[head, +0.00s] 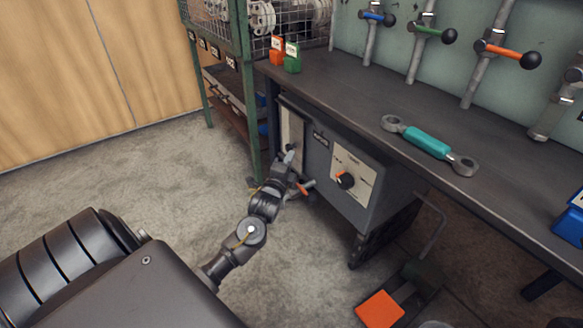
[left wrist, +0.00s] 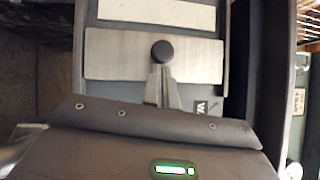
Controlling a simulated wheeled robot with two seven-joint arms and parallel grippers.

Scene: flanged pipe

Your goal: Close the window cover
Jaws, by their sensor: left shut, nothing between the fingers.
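The window cover looks like a brushed-metal plate (left wrist: 110,60) with a round dark knob (left wrist: 162,50), set in a dark frame in the left wrist view. A white strip (left wrist: 155,12) shows beyond the plate. In the head view, the framed pale window panel (head: 291,127) is on the left part of the grey cabinet under the bench. My left gripper (head: 289,158) is at its lower end. In the left wrist view its fingers (left wrist: 162,78) are shut and empty, with the tips at the knob. I cannot tell whether they touch it. My right gripper is not in view.
A small orange part (head: 303,190) is close beside my left gripper. The bench (head: 340,95) overhangs the cabinet, and a green rack (head: 247,100) stands to the left.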

